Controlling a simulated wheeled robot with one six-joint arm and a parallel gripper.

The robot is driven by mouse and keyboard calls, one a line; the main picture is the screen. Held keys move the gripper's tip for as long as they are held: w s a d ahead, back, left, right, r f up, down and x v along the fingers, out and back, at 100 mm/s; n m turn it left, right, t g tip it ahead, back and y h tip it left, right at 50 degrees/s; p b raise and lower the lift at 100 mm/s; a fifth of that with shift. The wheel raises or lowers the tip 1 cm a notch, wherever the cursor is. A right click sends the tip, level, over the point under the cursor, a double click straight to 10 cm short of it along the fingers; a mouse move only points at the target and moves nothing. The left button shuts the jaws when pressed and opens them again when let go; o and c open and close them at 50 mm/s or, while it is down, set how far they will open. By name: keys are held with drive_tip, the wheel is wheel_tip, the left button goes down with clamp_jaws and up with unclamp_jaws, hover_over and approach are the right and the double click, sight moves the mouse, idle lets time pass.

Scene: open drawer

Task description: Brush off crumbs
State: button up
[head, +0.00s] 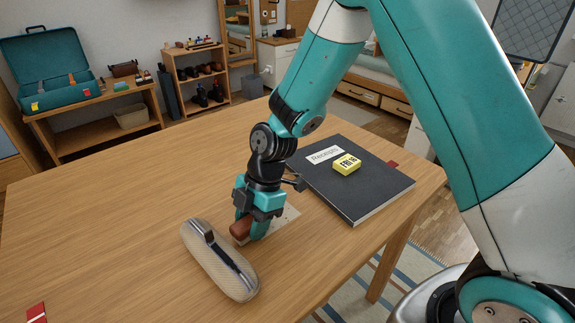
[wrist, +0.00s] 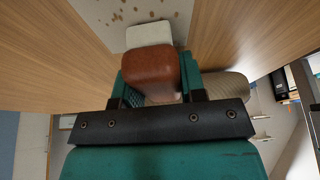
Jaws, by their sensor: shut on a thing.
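My gripper (head: 249,226) is low over the wooden table and shut on a small brown-handled brush (head: 240,230). In the wrist view the brush (wrist: 151,70) lies between the fingers of my gripper (wrist: 155,85), with its pale end pointing toward a light sheet. Several brown crumbs (wrist: 142,12) lie on this sheet (wrist: 100,10), just beyond the pale end. In the head view part of the sheet (head: 287,217) shows beside the gripper, and the crumbs are too small or hidden to make out. I cannot tell whether the brush touches the sheet.
A beige case (head: 206,262) with a dark, shiny item on it lies close to the left of the gripper. A black binder (head: 372,191) with a yellow block (head: 346,164) on it lies behind right. A red item (head: 36,313) is at front left. The table's left side (head: 110,210) is clear.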

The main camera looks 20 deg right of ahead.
wheel_tip(320, 180, up, 3)
drive_tip(key=shift+d+f+p, duration=0.1)
drive_tip(key=shift+f+p, duration=0.05)
drive_tip(key=shift+p, duration=0.15)
drive_tip(key=shift+r+p, duration=2.15)
drive_tip(key=shift+r, duration=0.55)
drive_tip(key=shift+s, duration=0.1)
